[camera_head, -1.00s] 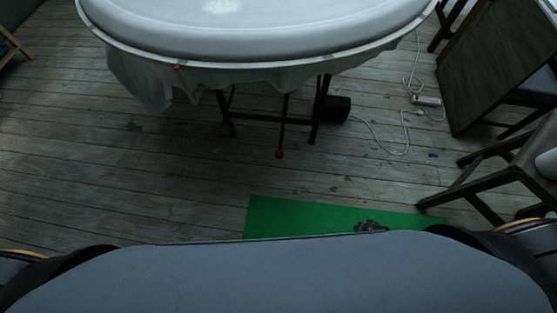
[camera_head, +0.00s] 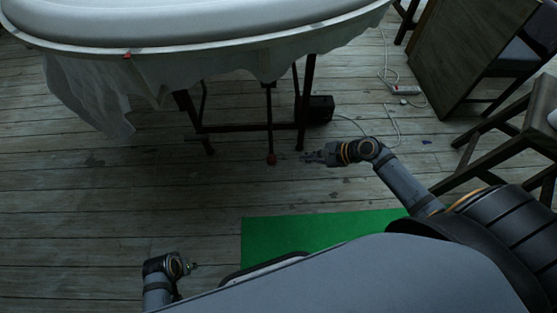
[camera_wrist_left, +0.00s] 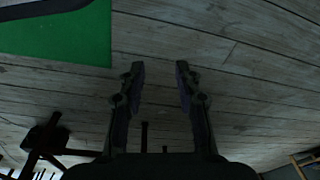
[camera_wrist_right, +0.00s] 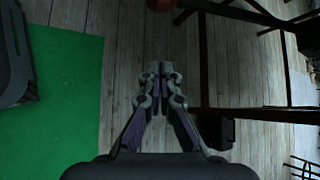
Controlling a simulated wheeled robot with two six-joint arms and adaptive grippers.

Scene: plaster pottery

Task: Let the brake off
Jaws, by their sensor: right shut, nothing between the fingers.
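My left gripper (camera_head: 193,267) is low at the left, away from the lever. In the left wrist view its fingers (camera_wrist_left: 160,72) are spread with nothing between.
A small red knob (camera_head: 127,57) sits on the table's rim. Dark frame legs (camera_head: 304,105) and a black box (camera_head: 320,108) stand behind the right gripper. White cloth (camera_head: 90,95) hangs at left. A green mat (camera_head: 300,230) lies in front; a wooden chair (camera_head: 500,140) is at right.

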